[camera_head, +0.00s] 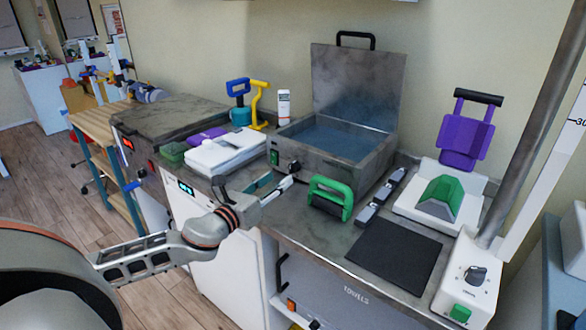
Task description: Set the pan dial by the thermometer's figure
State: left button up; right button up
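The pan (338,160) is a steel tank with its lid (358,88) raised and bluish water inside. Its small dark dial (294,167) is low on the front, right of a green switch (275,157). My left gripper (281,180) is just in front of and below the dial, its fingers apart with a gap between them. Whether a fingertip touches the dial cannot be told. My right gripper is out of view.
A green-handled tool (330,198), dark mat (396,256) and white stand with green block (439,197) are on the counter's right. A white box (224,153) lies left of the pan. A pole unit with another dial (475,276) stands at the right front.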

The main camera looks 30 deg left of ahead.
aim_at(290, 170)
pick_arm(q)
jog(key=shift+w+f, duration=0.1)
jog(key=shift+w, duration=3.35)
jog(key=shift+c, duration=0.3)
jog(key=c, duration=1)
